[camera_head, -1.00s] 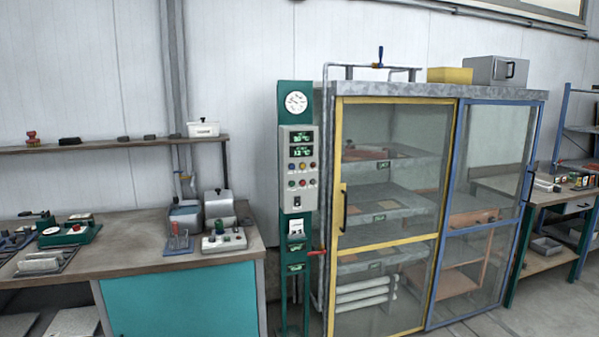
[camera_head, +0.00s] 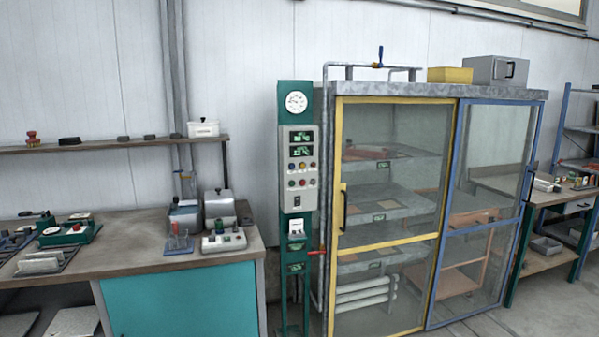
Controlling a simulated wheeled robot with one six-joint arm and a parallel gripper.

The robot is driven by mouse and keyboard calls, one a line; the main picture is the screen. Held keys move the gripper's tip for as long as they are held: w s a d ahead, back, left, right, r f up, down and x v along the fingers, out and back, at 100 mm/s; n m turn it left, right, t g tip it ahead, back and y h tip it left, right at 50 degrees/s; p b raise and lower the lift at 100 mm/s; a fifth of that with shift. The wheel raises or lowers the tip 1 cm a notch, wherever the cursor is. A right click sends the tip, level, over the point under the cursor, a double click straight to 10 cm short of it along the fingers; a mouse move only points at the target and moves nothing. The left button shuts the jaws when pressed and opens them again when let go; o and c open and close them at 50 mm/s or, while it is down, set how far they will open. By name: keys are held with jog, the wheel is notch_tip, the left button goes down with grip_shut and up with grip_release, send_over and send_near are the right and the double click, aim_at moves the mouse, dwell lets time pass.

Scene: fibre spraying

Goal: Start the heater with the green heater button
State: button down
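The control panel (camera_head: 299,170) is a light grey box on a green post, left of the glass-doored cabinet. It carries two rows of small coloured round buttons (camera_head: 302,174) under two lit green displays (camera_head: 301,142). The buttons are too small for me to tell surely which one is the green heater button. Below them is a small switch or slot on the panel's lower part. A round white gauge (camera_head: 296,102) sits on top of the post. My gripper is not in view, and nothing touches the panel.
The cabinet (camera_head: 341,247) has yellow and blue framed doors, both closed, with trays inside. A red-handled valve (camera_head: 316,253) sticks out low beside the post. The workbench (camera_head: 130,252) at left holds several devices. Grey floor shows at the lower right.

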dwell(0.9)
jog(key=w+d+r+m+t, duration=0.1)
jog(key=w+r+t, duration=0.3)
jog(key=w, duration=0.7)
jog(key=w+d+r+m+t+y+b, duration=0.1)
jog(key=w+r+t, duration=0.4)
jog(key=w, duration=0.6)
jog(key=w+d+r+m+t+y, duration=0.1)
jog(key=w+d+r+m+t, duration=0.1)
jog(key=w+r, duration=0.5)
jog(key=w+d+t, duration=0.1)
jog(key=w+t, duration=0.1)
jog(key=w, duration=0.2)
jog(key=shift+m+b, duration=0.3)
jog(key=shift+b, duration=0.1)
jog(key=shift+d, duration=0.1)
